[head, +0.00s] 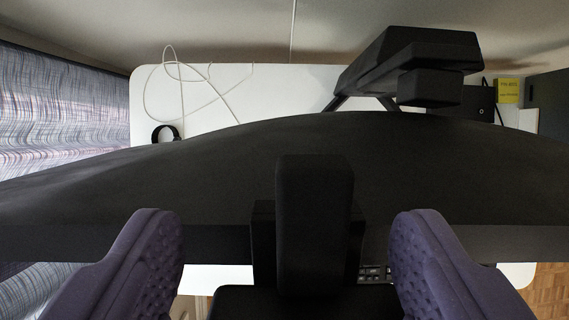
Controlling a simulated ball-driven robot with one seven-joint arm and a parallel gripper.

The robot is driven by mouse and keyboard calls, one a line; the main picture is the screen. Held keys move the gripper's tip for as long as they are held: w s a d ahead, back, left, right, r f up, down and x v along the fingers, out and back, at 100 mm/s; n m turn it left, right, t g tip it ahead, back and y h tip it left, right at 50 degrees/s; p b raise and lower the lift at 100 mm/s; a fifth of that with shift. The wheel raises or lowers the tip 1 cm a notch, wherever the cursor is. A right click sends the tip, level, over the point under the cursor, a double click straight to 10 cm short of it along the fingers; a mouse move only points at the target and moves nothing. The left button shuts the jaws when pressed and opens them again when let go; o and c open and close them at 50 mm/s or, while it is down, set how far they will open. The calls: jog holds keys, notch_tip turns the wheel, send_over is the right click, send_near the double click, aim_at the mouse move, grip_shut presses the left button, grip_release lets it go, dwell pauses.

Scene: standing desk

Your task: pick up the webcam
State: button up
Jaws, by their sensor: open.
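The webcam (315,215) looks like an upright black block with rounded edges, in the middle of the head view. It appears to sit on the edge of a wide, dark, curved monitor (150,190) seen from above. My gripper (284,222) is open, with one purple padded finger to the left of the webcam and the other to its right. A clear gap shows on both sides, and neither finger touches it in the picture. The webcam's lower part merges with dark shapes below, so its base is hard to make out.
The monitor spans the whole view. Behind it, the white desk (230,90) holds a loose white cable (150,95) and a black ring-shaped object (165,132). A black angular device (410,55) stands at the back right, near a yellow box or book (508,91). A keyboard (375,272) shows partly below.

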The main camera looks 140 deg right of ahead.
jog(key=shift+w+f, duration=0.95)
jog(key=shift+f, duration=0.1)
jog(key=shift+a+f, duration=0.1)
jog(key=shift+a, duration=0.05)
jog(key=shift+s+a, duration=0.15)
jog(key=shift+s, duration=0.05)
jog(key=shift+c, duration=0.6)
jog(key=shift+w, duration=0.1)
grip_shut()
